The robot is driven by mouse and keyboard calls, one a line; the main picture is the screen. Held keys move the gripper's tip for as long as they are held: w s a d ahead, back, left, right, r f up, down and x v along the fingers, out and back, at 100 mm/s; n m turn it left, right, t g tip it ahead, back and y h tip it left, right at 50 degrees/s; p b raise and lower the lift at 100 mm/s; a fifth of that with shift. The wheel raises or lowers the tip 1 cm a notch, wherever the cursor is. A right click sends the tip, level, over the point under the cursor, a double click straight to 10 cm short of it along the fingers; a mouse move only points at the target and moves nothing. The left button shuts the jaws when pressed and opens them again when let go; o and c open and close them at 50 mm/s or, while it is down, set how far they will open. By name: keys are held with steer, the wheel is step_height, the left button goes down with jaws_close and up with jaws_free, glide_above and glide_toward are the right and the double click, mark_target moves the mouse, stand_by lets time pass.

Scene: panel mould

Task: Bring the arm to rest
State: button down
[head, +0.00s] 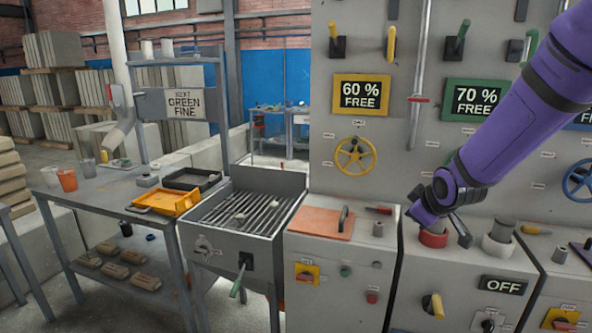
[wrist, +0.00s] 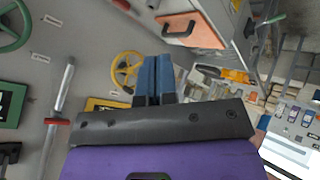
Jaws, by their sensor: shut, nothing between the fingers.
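My gripper (wrist: 154,80) shows in the wrist view with its two blue fingers together and nothing between them. The fingers point toward the yellow handwheel (wrist: 126,70) and the orange board with a dark handle (wrist: 192,31), clear of both as far as I can tell. In the head view my purple arm comes in from the upper right. Its lower end is bent in front of the grey panel, over the bench with the red-rimmed round fitting (head: 433,238). The fingers cannot be made out there.
The grey panel (head: 340,122) carries levers, a vertical rod (head: 420,75) and a yellow handwheel (head: 355,157). Below stand a slatted grate (head: 245,210), the orange board (head: 320,223) and an OFF sign (head: 503,285). A yellow tray (head: 168,202) lies on the left table. Open floor shows far left.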

steer(key=s+d+r+m+g, duration=0.15)
steer(key=s+r+m, duration=0.25)
steer(key=s+r, duration=0.85)
steer(key=s+r+m+g, duration=0.2)
steer(key=s+m, duration=0.2)
steer(key=s, duration=1.5)
steer(key=shift+s+m, duration=0.3)
steer(key=shift+m, duration=0.1)
